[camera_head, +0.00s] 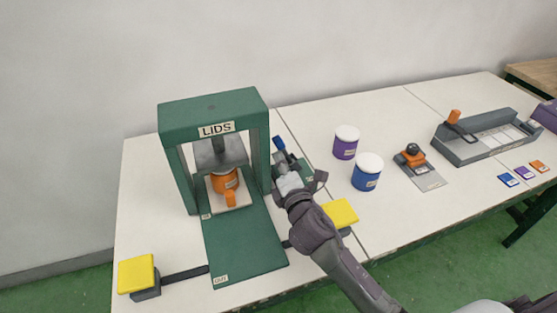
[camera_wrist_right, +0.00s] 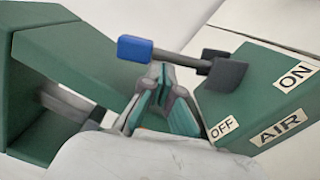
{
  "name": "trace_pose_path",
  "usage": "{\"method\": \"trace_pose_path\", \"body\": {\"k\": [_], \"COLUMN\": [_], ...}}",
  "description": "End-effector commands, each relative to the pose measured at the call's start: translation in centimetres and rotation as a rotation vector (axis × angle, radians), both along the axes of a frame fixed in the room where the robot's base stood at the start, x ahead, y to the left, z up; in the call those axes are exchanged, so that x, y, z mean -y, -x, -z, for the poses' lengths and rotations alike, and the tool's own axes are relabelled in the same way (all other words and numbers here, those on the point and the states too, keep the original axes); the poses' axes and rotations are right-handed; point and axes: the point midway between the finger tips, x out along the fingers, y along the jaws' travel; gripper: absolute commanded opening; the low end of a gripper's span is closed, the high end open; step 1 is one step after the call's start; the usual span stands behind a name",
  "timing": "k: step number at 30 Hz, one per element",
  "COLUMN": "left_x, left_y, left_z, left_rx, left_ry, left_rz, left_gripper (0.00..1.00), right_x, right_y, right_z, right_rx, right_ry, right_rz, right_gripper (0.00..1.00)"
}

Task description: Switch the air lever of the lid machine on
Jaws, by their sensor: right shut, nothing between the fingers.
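The lid machine (camera_head: 210,107) is a green frame marked LIDS. Its air box (camera_wrist_right: 255,105) is green, with OFF, AIR and ON labels. The air lever has a blue knob (camera_wrist_right: 134,48) on a dark rod and a dark pivot. In the right wrist view it points left, away from the ON label. The blue knob also shows in the head view (camera_head: 279,143), right of the frame. My right gripper (camera_wrist_right: 160,72) is shut and empty, its fingertips just below the rod; whether they touch it I cannot tell. In the head view, my right gripper (camera_head: 287,178) partly hides the air box.
Yellow pads (camera_head: 136,273) and (camera_head: 341,213) flank the green OUT plate (camera_head: 240,250). Purple (camera_head: 345,148) and blue (camera_head: 366,178) lidded cups stand to the right. A grey tray (camera_head: 470,155) lies farther right.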

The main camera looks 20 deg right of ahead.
Motion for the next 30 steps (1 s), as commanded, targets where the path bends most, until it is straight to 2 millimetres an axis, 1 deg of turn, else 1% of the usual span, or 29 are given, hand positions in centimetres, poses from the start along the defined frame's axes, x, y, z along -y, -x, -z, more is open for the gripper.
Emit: {"method": "trace_pose_path", "body": {"k": [5, 16, 24, 30], "left_x": [0.0, 0.0, 0.0, 0.0], "left_y": [0.0, -0.1, -0.1, -0.1], "left_z": [-0.9, -3.2, -4.6, -5.3], "left_rx": [0.001, 0.002, 0.002, 0.002], "left_ry": [0.0, 0.0, 0.001, 0.001], "left_rz": [0.0, 0.0, -0.001, -0.001], "left_gripper": [0.4, 0.4, 0.4, 0.4], "right_x": [0.7, 2.7, 4.2, 5.1], "right_y": [0.0, -0.1, -0.1, -0.2], "right_z": [-0.8, -1.7, -1.8, -1.7], "right_rx": [-0.003, -0.015, -0.024, -0.028], "right_ry": [-0.107, -0.453, -0.687, -0.819], "right_rz": [0.003, 0.003, 0.003, 0.002], "right_gripper": [0.0, 0.0, 0.0, 0.0]}}
